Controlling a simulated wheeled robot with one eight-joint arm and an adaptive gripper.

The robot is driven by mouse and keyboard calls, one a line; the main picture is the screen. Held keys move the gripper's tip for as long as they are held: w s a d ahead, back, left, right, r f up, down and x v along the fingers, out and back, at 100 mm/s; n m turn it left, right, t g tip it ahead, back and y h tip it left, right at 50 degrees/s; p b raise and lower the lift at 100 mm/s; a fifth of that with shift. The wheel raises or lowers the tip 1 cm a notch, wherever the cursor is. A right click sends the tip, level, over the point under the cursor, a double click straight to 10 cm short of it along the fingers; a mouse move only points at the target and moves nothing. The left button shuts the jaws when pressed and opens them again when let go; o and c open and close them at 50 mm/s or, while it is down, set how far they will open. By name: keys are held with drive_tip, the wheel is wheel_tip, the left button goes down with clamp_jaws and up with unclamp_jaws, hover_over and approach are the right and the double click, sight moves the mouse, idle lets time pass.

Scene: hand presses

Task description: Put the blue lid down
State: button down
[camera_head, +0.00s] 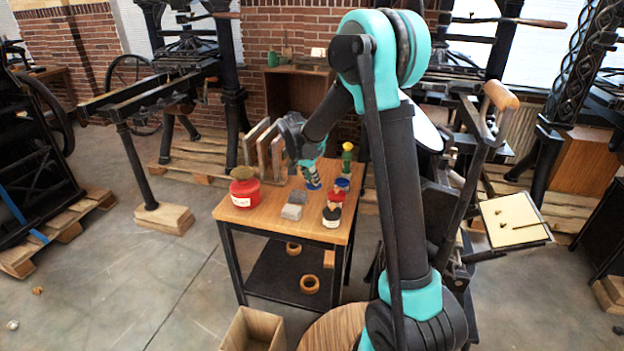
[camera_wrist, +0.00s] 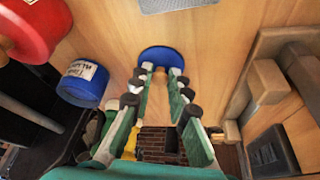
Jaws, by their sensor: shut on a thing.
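The blue lid (camera_wrist: 160,55) is a round disc with a small knob, seen at the fingertips in the wrist view. My gripper (camera_wrist: 161,73) is shut on its knob. In the head view the lid (camera_head: 313,186) shows as a blue patch below my gripper (camera_head: 311,175), low over the wooden table (camera_head: 268,222). I cannot tell whether the lid touches the tabletop. A blue jar with a white label (camera_wrist: 80,83) stands to the left of the lid in the wrist view. Its top is not clear there. In the head view the jar (camera_head: 342,184) is right of my gripper.
A red jar (camera_wrist: 32,28) stands near the blue one.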

drive_tip(key=shift+f, duration=0.1)
drive_tip(key=c, duration=1.5)
unclamp_jaws()
drive_tip(key=shift+o, duration=0.2)
drive_tip(key=v, duration=1.1)
drive_tip(key=s+d, duration=0.2)
drive_tip(key=s+d+n, duration=0.1)
drive_tip(key=s+d, duration=0.2)
drive_tip(key=s+d+f+n, duration=0.1)
drive_tip(key=s+d, duration=0.1)
drive_tip(key=shift+s+d+y, duration=0.25)
drive_tip(key=shift+s+y, duration=0.05)
drive_tip(key=shift+y, duration=0.1)
drive_tip(key=s+d+f+n+y, duration=0.1)
drive_tip(key=s+d+f+n, duration=0.2)
drive_tip(key=s, duration=0.8)
drive_tip(key=s+d+f+n+y, duration=0.1)
drive_tip(key=s+d+f+n, duration=0.2)
drive_tip(key=s+d+f, duration=0.3)
drive_tip(key=s+f, duration=0.1)
drive_tip(key=s, duration=0.4)
drive_tip(key=shift+s+d+t, duration=0.2)
drive_tip(key=shift+d+t, duration=0.1)
drive_tip(key=shift+t, duration=0.1)
